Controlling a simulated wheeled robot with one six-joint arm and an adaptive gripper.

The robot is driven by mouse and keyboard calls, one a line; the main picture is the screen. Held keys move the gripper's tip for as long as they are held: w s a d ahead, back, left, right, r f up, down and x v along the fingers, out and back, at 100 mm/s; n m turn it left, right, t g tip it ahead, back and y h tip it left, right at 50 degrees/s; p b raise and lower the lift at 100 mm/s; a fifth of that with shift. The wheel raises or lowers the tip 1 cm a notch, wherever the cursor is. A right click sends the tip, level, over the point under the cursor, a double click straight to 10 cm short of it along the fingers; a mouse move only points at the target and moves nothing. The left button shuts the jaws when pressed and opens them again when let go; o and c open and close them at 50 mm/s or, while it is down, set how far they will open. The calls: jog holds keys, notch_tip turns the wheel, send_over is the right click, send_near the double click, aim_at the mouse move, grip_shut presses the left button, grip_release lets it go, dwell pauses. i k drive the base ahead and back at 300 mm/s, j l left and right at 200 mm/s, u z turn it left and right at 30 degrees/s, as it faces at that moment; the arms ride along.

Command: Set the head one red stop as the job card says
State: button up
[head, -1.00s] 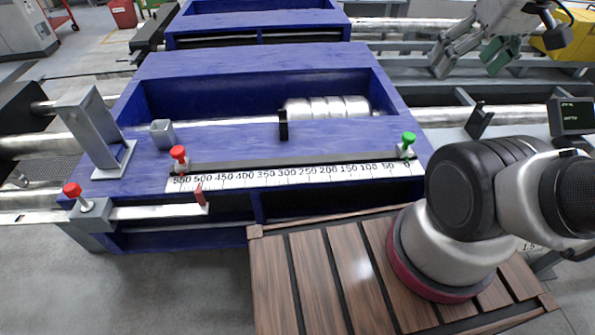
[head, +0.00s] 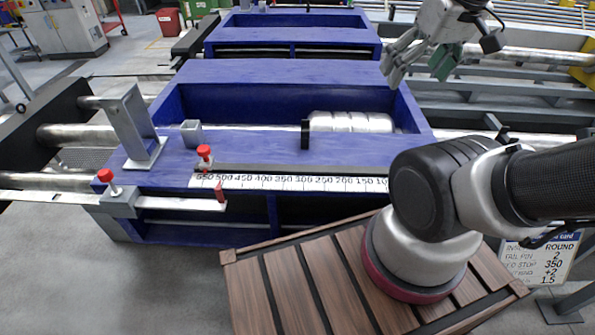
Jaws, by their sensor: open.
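A red-knobbed stop (head: 204,158) stands at the left, high-number end of the white scale (head: 290,183) on the near blue head (head: 300,72). The scale reads from about 550 at left down to 100, where my arm hides the rest. A second red-knobbed stop (head: 118,196) sits lower left on a grey block, with a flat bar running right to a small red flag (head: 220,195). My gripper (head: 425,72) is open and empty at the top, apart from both stops.
A slatted wooden platform (head: 283,285) lies under my arm. A grey upright bracket (head: 133,125) and small grey box (head: 192,133) stand left of the trough. A silver ribbed cylinder (head: 350,121) lies in it. Another blue head (head: 290,38) is behind. Grey floor is open at lower left.

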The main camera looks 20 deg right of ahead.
aim_at(206, 164)
jog(key=z, duration=0.45)
jog(key=k+z, duration=0.15)
jog(key=z, duration=0.7)
jog(key=k+l+z, duration=0.1)
jog(key=z, duration=0.35)
jog(key=l+z, duration=0.1)
jog(key=z, duration=0.35)
jog(key=k+j+u, duration=0.15)
jog(key=u, duration=1.9)
